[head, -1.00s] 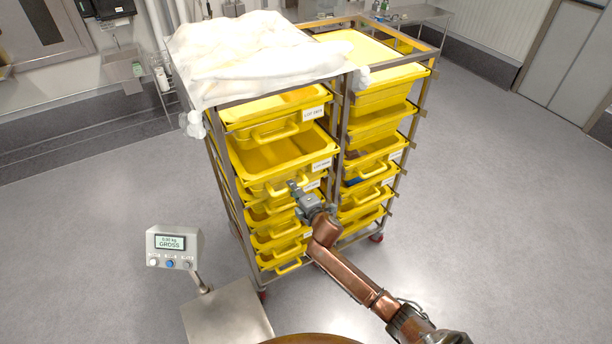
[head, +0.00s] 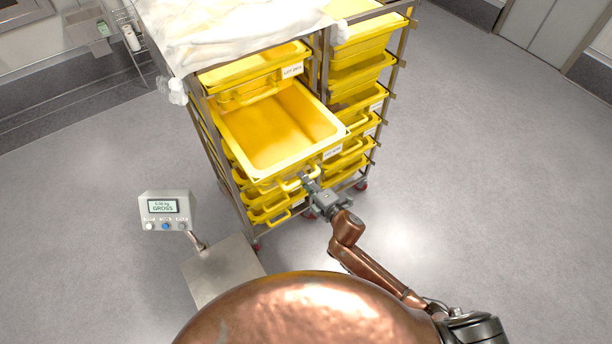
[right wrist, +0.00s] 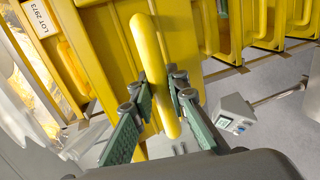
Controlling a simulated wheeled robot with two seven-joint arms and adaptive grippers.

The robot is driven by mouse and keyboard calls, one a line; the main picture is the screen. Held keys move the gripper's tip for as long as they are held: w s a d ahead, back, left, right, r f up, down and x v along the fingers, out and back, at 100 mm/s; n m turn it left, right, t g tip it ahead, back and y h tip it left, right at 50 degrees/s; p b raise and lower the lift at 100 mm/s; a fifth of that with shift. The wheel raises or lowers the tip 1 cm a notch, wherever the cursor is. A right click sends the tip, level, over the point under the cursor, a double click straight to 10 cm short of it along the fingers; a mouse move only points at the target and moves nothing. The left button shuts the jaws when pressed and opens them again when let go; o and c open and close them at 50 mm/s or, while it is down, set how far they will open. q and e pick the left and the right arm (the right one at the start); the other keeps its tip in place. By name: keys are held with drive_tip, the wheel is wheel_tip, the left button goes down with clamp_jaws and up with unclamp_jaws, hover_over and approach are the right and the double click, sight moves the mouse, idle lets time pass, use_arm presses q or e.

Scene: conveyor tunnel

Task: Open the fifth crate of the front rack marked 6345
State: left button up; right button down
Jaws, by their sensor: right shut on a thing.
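The front rack (head: 239,209) is a steel frame of stacked yellow crates, with a white sheet on top. One yellow crate (head: 228,120), just below the top visible one, stands far out of the rack. It is open at the top and looks empty. Its white label (head: 333,151) is too small to read. My right gripper (head: 306,181) is at this crate's front, shut on its yellow handle (right wrist: 150,62), which passes between the green-padded fingers (right wrist: 168,98) in the right wrist view. The label of the crate above (head: 292,71) reads LOT 2973 in the right wrist view (right wrist: 40,17). My left gripper is out of view.
A scale with a display (head: 165,207) and a steel platform (head: 222,272) stands in front of the rack at left. A second column of yellow crates (head: 358,75) stands right of the pulled crate. The grey floor at right (head: 500,200) is clear.

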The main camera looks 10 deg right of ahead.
drive_tip(key=shift+f, duration=0.1)
drive_tip(key=c, duration=1.9)
unclamp_jaws()
drive_tip(key=shift+s, duration=0.1)
drive_tip(key=v, duration=1.2)
